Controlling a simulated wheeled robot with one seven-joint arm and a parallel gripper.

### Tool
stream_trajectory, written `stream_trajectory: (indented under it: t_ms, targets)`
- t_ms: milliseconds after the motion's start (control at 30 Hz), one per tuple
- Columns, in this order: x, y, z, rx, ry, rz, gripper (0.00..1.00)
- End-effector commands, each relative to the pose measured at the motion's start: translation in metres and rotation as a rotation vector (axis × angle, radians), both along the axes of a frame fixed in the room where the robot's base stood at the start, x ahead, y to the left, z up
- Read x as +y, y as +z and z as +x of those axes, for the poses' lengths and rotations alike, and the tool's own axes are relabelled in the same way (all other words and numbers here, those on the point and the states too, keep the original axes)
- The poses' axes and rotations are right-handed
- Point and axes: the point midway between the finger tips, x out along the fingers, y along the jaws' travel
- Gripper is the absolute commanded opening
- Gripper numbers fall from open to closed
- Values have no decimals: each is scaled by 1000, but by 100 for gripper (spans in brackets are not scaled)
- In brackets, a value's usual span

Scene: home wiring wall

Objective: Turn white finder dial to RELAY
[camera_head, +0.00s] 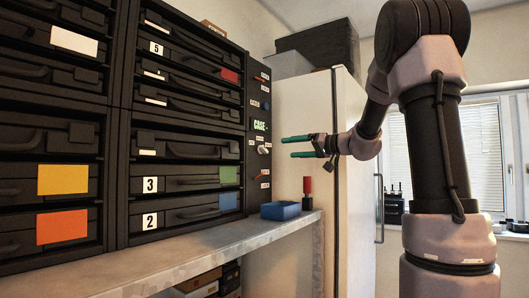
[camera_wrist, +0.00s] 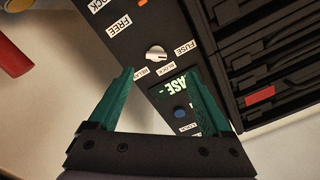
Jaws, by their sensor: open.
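The white finder dial (camera_wrist: 155,53) is on a dark panel (camera_wrist: 205,118), with labels FUSE, BLOCK and one that seems to read RELAY around it. The RELAY label (camera_wrist: 147,72) is beside my left fingertip in the wrist view. Which label the dial points at is too small to tell. In the head view the dial (camera_head: 263,149) is a small pale knob below the green CASE display (camera_head: 260,126). My gripper (camera_head: 287,147) is open and empty, its green fingers pointing at the panel, apart from the dial. In the wrist view the dial lies just beyond and between the fingertips (camera_wrist: 159,72).
A blue knob (camera_wrist: 181,112) and an orange switch (camera_wrist: 142,3) share the panel. Black cases (camera_head: 185,150) fill the rack at left. A white fridge (camera_head: 300,110) stands behind.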

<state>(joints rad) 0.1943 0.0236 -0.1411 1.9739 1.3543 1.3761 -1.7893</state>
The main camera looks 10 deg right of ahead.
Motion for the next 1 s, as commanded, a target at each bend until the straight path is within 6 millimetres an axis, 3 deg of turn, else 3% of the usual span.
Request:
stream_trajectory:
  t_ms: [167,700,1000]
  targets:
    - [0,4,12,-32,-11,4,82]
    - [64,3,75,-28,-8,3,82]
    - [72,3,83,-28,-11,3,82]
